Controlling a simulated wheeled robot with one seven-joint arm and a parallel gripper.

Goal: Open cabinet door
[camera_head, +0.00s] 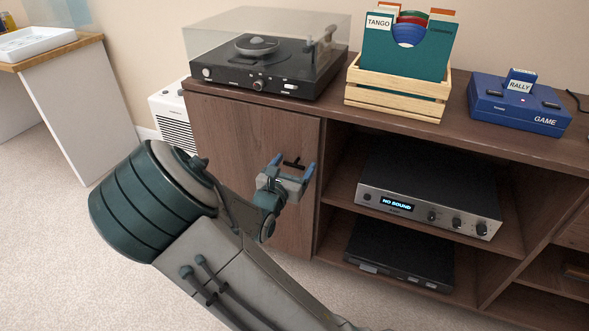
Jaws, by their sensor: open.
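The brown wooden cabinet door (235,135) is at the left end of the low cabinet and looks closed. A short black handle (293,163) sits on the door near its right edge. My gripper (295,167) is in front of the door, its two blue fingers apart, one to each side of the handle as seen from here. I cannot tell whether the fingers touch the handle or how far they are from the door. My arm covers the lower left part of the door.
A turntable (262,85) with a clear lid, a wooden record crate (398,101) and a blue game console (518,107) stand on the cabinet top. A silver amplifier (430,205) and a black player (400,258) fill open shelves at right. A white slatted unit (172,121) stands left of the cabinet. Carpet (45,235) is clear at left.

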